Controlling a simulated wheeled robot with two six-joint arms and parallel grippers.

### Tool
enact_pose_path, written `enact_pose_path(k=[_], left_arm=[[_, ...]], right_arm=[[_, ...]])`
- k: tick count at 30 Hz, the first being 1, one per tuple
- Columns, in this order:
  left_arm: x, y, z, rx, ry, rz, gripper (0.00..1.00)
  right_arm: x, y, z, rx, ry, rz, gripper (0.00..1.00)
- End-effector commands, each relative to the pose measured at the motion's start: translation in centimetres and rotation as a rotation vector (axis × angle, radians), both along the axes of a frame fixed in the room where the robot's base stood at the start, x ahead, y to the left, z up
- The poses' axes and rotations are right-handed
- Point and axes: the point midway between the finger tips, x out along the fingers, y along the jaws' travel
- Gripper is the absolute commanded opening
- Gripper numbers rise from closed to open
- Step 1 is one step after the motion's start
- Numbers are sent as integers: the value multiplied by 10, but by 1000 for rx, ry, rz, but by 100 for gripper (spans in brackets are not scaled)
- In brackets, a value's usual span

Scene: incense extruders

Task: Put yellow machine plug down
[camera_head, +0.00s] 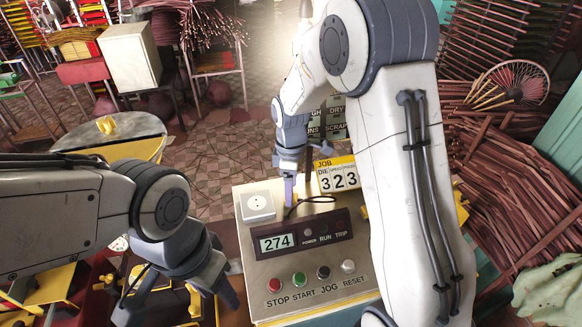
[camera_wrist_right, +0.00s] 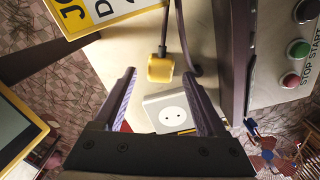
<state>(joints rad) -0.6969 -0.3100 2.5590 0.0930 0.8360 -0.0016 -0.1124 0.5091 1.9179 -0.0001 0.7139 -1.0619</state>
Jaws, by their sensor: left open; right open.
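The yellow machine plug (camera_wrist_right: 160,68) sits at the end of a dark cable in the right wrist view. It appears to be on the beige machine top, near the white socket (camera_wrist_right: 172,112) and apart from it. My right gripper (camera_wrist_right: 157,74) is open, its fingertips on either side of the plug with gaps visible. In the head view my right gripper (camera_head: 288,190) points down just right of the socket (camera_head: 258,206); the plug is hidden there. My left gripper (camera_head: 178,303) is open and empty at the lower left.
The control box (camera_head: 303,240) reads 274, with several buttons along the machine's front. A yellow JOB card (camera_head: 338,174) stands behind it. Bundled sticks (camera_head: 515,180) fill the right side. A round table (camera_head: 110,135) stands at the left.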

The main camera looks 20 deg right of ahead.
Motion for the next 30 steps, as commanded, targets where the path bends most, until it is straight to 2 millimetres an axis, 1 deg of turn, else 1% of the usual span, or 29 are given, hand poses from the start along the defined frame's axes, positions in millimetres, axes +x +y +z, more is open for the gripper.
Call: enact_pose_path(k=[1, 6, 9, 12, 16, 21, 23, 25, 26, 27, 29, 30], left_arm=[[0, 0, -7, 1, 1, 1, 50], [0, 0, -14, 1, 1, 2, 50], [0, 0, -18, 1, 1, 3, 50], [0, 0, -20, 1, 1, 4, 50], [0, 0, -21, 1, 1, 4, 50], [0, 0, -21, 1, 1, 4, 50], [0, 0, -21, 1, 1, 4, 50], [0, 0, -21, 1, 1, 4, 50], [0, 0, -21, 1, 1, 4, 50], [0, 0, -21, 1, 1, 4, 50], [0, 0, -21, 1, 1, 4, 50], [0, 0, -21, 1, 1, 4, 50]], right_arm=[[1, 0, 9, 0, -7, 0, 74], [1, 0, 49, 1, -8, 0, 74], [1, 0, 69, 1, -6, 0, 74], [1, 0, 85, 1, -4, 0, 74], [0, 0, 98, 0, -2, 0, 74], [-1, 1, 103, 0, 1, -1, 74], [-7, 6, 105, 2, -1, -8, 74], [-23, 22, 107, 9, -5, -37, 74], [-35, 32, 108, 13, -5, -57, 74], [-54, 45, 109, 20, -7, -91, 74], [-88, 66, 109, 32, -9, -154, 74], [-114, 77, 108, 41, -8, -200, 74]])
